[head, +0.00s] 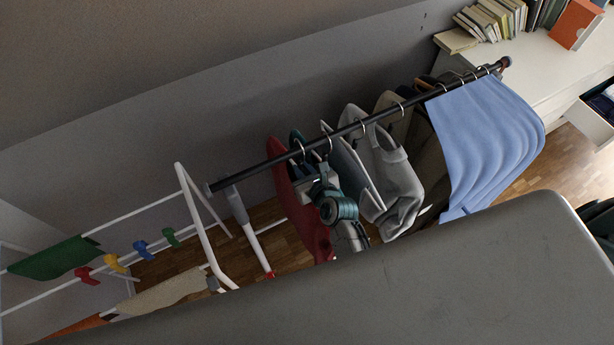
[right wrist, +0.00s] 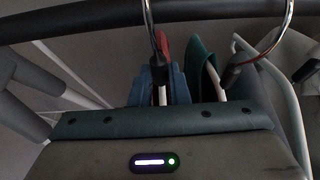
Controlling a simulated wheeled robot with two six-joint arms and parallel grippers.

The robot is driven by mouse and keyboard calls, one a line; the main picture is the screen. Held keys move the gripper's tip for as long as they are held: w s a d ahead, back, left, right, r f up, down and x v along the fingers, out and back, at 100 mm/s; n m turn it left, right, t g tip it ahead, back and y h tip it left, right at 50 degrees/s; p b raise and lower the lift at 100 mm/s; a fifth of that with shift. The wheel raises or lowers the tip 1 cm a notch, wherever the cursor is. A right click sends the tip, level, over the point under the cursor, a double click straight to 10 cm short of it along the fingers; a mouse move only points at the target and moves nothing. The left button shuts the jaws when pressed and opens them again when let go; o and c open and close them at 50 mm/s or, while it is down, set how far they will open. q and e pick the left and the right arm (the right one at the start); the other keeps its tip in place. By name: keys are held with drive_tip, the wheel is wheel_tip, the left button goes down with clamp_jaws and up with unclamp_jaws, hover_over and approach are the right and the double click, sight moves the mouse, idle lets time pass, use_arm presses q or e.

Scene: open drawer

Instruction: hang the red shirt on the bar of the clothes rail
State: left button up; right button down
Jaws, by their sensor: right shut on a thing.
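The red shirt (head: 284,165) is at the left end of the row of clothes, below the black bar (head: 245,173) of the clothes rail. My right gripper (head: 312,172) is beside it, partly covering it, with its fingers just under the bar. In the right wrist view the gripper (right wrist: 160,88) is shut on the dark neck of a hanger whose metal hook (right wrist: 150,25) reaches up across the bar (right wrist: 75,18). A strip of red cloth (right wrist: 163,48) shows behind the hook. I cannot tell whether the hook rests on the bar. My left gripper is out of view.
Grey garments (head: 398,170) and a blue cloth (head: 485,140) hang further right on the bar. A white drying rack (head: 197,215) with small cloths stands left. A large grey surface (head: 400,280) fills the foreground. A white cabinet with books (head: 487,22) stands top right.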

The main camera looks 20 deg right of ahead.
drive_tip(key=shift+w+a, duration=0.1)
drive_tip(key=shift+w, duration=0.35)
drive_tip(key=shift+w+f+b, duration=0.1)
drive_tip(key=shift+f+b, duration=0.15)
drive_tip(key=shift+b, duration=0.05)
drive_tip(key=shift+f+b, duration=0.45)
drive_tip(key=shift+f, duration=0.5)
